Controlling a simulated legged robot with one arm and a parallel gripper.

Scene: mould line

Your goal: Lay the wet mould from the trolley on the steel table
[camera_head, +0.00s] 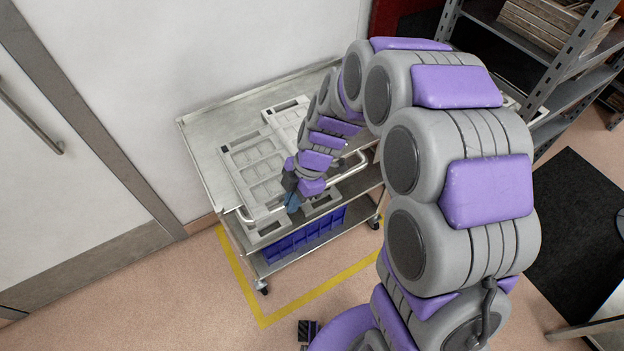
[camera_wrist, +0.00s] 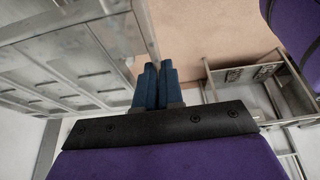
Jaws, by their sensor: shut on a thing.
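The wet mould (camera_head: 262,165), a pale grey slab with raised rectangular panels, lies on the top deck of the steel trolley (camera_head: 207,155). My gripper (camera_head: 293,203) is at the mould's near edge, by the trolley's bent rail, with its blue fingers pointing down. In the wrist view the two blue fingers (camera_wrist: 157,85) are close together, and the grey panelled mould (camera_wrist: 60,68) fills the left side up to the fingertips. The grip appears to be on the mould's near rim; the exact contact is hidden. I cannot identify the steel table for certain.
A blue crate (camera_head: 300,236) sits on the trolley's lower shelf. Yellow tape (camera_head: 315,295) marks the floor around the trolley. A wall and a door (camera_head: 65,140) are at the left. A metal rack (camera_head: 575,85) and a dark mat (camera_head: 580,225) are at the right.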

